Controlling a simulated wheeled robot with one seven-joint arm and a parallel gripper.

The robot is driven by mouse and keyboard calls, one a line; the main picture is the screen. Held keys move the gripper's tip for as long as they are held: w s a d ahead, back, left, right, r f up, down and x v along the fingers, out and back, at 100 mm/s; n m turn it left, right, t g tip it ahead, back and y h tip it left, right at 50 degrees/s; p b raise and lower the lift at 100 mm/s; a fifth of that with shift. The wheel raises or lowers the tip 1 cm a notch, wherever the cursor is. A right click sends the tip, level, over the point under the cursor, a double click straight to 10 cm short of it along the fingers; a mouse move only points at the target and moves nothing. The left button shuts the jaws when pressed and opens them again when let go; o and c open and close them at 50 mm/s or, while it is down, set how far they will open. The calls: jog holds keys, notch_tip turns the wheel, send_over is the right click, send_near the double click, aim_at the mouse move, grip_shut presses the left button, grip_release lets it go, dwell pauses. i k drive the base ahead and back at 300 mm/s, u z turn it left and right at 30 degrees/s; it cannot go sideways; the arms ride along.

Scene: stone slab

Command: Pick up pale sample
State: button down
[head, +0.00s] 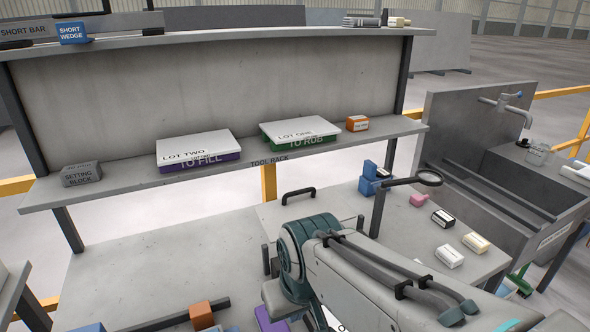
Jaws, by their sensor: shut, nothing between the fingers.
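Several small blocks lie on the right part of the stone slab worktop (400,232). They include a white block (449,257), a cream block (476,243), a dark block with a white top (443,218) and a pink piece (418,200). The white and cream blocks are the palest; I cannot tell which one is the pale sample. My arm crosses the lower right of the head view, in front of these blocks. My gripper is not in view.
A magnifier (430,177) stands beside a blue holder (370,180). The tool rack shelf (345,152) carries two lidded boxes, a setting block (81,174) and an orange block (357,123). A sink (525,180) is at right. The left worktop is mostly bare.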

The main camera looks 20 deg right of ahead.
aim_at(449, 256)
jog(key=z, duration=0.2)
jog(key=k, duration=0.45)
jog(key=z, duration=1.25)
jog(key=i, duration=0.5)
